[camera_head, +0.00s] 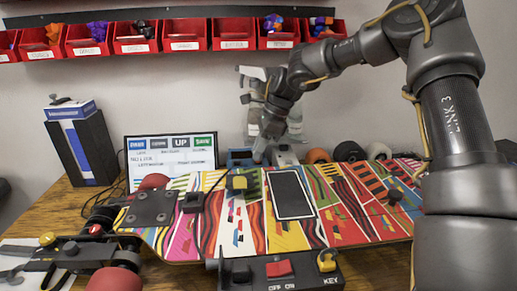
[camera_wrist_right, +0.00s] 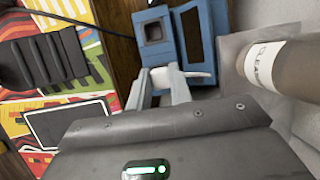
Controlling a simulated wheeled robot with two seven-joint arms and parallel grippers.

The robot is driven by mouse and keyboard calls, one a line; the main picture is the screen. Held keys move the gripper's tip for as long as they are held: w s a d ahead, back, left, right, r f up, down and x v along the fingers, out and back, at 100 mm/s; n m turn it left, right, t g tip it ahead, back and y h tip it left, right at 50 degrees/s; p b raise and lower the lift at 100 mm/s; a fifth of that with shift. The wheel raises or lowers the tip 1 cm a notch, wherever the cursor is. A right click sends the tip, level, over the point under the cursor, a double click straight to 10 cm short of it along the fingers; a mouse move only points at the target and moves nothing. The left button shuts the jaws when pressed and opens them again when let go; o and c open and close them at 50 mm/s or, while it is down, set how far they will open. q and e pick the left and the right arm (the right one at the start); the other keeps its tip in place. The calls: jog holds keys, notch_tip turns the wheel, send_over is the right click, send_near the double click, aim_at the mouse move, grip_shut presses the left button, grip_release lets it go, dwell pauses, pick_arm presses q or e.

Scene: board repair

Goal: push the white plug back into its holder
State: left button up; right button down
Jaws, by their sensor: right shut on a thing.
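My right gripper (camera_head: 262,153) reaches down behind the skateboard deck, beside a blue device. Whether the plug touches the holder cannot be told. My left gripper is not in view.
The colourful skateboard deck (camera_head: 245,222) carries a phone-like slab (camera_head: 291,194) and fills the table's middle. A brown bottle labelled CLEAR (camera_wrist_right: 288,70) stands close right of the fingers in the wrist view. A screen (camera_head: 171,158) and a switch box (camera_head: 280,270) are nearby.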

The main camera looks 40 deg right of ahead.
jog(key=shift+f+b, duration=0.35)
jog(key=shift+f, duration=0.15)
dwell(0.7)
jog(key=c, duration=0.9)
grip_release()
jog(key=shift+r, duration=0.25)
jog(key=shift+r+p, duration=1.25)
jog(key=shift+r, duration=0.05)
jog(key=shift+r+p, duration=2.5)
jog(key=shift+r, duration=0.55)
